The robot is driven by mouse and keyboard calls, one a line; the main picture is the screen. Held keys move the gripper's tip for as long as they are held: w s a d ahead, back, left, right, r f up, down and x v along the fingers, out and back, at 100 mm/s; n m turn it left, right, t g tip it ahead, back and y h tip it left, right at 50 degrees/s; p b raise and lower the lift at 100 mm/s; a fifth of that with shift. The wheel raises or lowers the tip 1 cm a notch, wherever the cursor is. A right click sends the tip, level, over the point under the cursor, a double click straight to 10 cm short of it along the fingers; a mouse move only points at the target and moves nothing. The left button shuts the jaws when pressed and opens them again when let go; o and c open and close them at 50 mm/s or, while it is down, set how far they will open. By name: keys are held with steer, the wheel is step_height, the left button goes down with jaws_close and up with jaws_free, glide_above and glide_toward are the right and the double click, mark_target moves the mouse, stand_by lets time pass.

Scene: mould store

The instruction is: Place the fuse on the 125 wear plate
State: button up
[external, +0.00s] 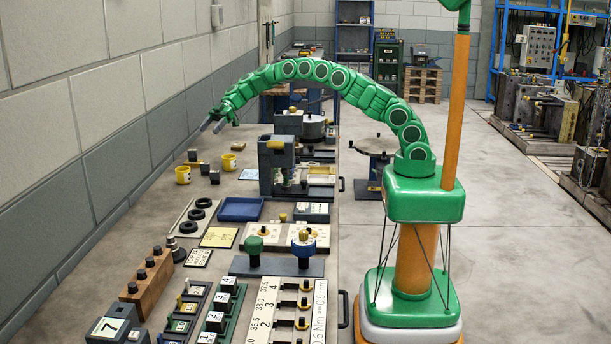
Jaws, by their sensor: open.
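My gripper (212,126) is at the end of the green arm, high over the far left part of the bench. Its two grey fingers are apart, with nothing visible between them. A dark rack (186,309) with small labelled plates in yellow and white lies at the near left of the bench, well below and nearer than my gripper. Its labels are too small to read for certain, so I cannot tell which plate, if any, is the 125 wear plate. I cannot pick out the fuse with certainty among the small parts.
A blue tray (240,209), black rings (203,203), a wooden block with knobs (147,281) and numbered cubes (221,302) crowd the nearer bench. The wall borders the left.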

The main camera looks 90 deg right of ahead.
steer(key=s+a+r+m+g, duration=0.2)
steer(key=s+a+r+g, duration=0.2)
steer(key=s+a+r, duration=0.7)
steer(key=s+a+r+m+g+h, duration=0.1)
steer(key=s+a, duration=0.3)
steer(key=s, duration=0.5)
steer(key=s+a+r+m+g+h, duration=0.1)
steer(key=s+a+h, duration=0.15)
steer(key=s, duration=0.55)
steer(key=s+d+f+m+h, duration=0.1)
steer(key=s+d+m+h, duration=0.1)
steer(key=s, duration=1)
steer(key=s+d+f+m+g+h, duration=0.1)
steer(key=s+d+f+m+h, duration=0.1)
steer(key=s, duration=1.1)
steer(key=s+d+f+m+h, duration=0.1)
steer(key=s+d+m+h, duration=0.2)
steer(key=s, duration=0.9)
steer(key=shift+s+d+f+m, duration=0.2)
steer(key=shift+s+d+m, duration=0.1)
steer(key=shift+d+m, duration=0.6)
